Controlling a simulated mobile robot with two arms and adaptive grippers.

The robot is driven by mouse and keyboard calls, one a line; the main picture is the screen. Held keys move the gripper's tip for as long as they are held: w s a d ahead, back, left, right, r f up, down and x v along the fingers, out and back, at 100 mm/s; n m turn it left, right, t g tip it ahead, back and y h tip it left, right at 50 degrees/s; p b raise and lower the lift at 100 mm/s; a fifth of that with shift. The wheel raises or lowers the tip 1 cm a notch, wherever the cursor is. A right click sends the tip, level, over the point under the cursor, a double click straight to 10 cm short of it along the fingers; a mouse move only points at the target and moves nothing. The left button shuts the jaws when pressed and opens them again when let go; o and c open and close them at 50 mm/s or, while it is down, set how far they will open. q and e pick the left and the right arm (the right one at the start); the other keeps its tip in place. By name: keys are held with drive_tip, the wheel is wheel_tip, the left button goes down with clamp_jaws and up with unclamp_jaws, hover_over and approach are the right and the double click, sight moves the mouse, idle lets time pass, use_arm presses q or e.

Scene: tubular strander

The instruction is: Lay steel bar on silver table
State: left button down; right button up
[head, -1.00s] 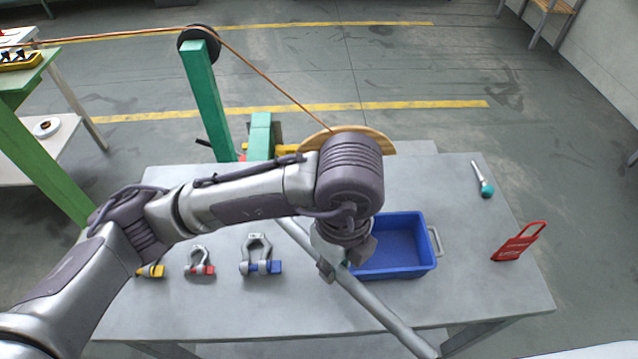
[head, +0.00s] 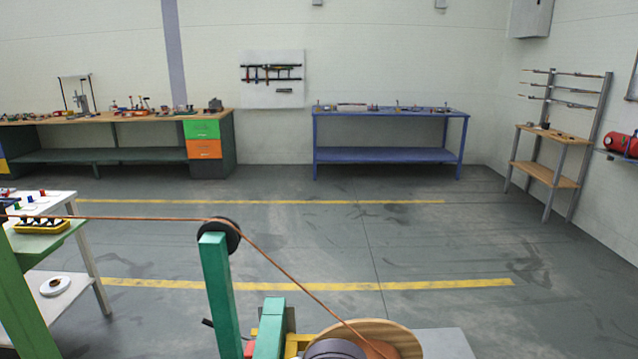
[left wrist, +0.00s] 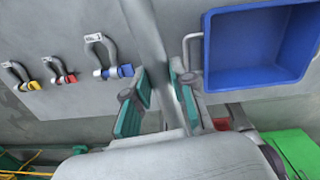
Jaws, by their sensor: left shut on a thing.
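The steel bar (left wrist: 158,55) is a long grey rod that runs lengthwise through the left wrist view. My left gripper (left wrist: 164,90) is shut on it, with a teal finger on each side. Whether the bar touches the surface under it or hangs above it I cannot tell. The silver table (left wrist: 75,25) fills much of the wrist view beneath the bar. In the head view only a far corner of the silver table (head: 446,343) shows at the bottom edge. My right gripper is in neither view.
A blue bin (left wrist: 250,83) with a grey handle stands right of the bar. A blue-marked shackle (left wrist: 107,55), a red-marked shackle (left wrist: 58,70) and a yellow-marked shackle (left wrist: 20,75) lie to its left. A green post with a pulley (head: 219,235) rises beyond the table.

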use_arm(q)
drive_tip(key=w+a+n, duration=0.1)
drive_tip(key=a+n, duration=0.9)
drive_tip(key=n, duration=0.7)
drive_tip(key=w+a+n, duration=0.2)
drive_tip(key=a+n, duration=0.8)
drive_tip(key=n, duration=0.7)
drive_tip(key=shift+r+n+h, duration=0.25)
drive_tip(key=shift+n+h, duration=0.05)
drive_tip(key=shift+h, duration=0.1)
drive_tip(key=shift+d, duration=0.1)
